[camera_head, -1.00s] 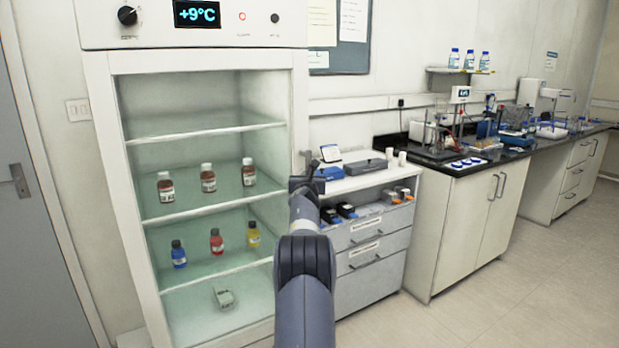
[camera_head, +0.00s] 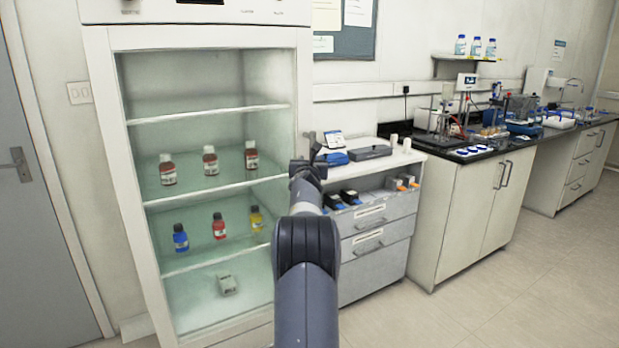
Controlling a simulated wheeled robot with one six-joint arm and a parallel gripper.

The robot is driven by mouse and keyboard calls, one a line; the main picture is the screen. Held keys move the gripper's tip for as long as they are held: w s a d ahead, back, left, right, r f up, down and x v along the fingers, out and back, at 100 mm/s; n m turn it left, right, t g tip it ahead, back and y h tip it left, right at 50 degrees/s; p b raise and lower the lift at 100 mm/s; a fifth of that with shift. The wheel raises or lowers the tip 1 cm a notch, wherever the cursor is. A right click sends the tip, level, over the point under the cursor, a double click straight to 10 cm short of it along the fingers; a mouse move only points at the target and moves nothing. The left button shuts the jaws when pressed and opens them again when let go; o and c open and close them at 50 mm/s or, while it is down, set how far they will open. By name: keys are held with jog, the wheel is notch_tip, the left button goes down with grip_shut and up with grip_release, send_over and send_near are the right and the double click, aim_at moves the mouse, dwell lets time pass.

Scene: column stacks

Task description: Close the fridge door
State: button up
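The white fridge (camera_head: 104,130) stands at the left, and its shelves show. I cannot make out a separate door panel; a clear door or one seen edge-on would be hard to tell. Brown bottles (camera_head: 210,161) stand on a middle shelf. Blue (camera_head: 180,238), red (camera_head: 219,226) and yellow (camera_head: 256,219) bottles stand on the shelf below, and a small pale item (camera_head: 227,285) is at the bottom. My gripper (camera_head: 311,150) is at the far end of my arm, by the fridge's right edge in the picture. It is small and dark, and its fingers are unclear.
A drawer cabinet (camera_head: 375,241) with boxes on top stands right of the fridge, partly behind my arm. A bench with a black top (camera_head: 470,152) carries lab equipment further right. A grey room door (camera_head: 30,240) is at the far left. The floor (camera_head: 500,300) at the right is clear.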

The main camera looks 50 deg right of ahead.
jog(key=b+v, duration=0.5)
jog(key=v, duration=0.3)
jog(key=shift+s, duration=0.2)
jog(key=shift+d+r, duration=0.1)
jog(key=shift+d, duration=0.05)
jog(key=p+x, duration=0.9)
jog(key=x, duration=0.1)
jog(key=shift+w+d, duration=0.15)
jog(key=shift+w, duration=0.15)
dwell(0.9)
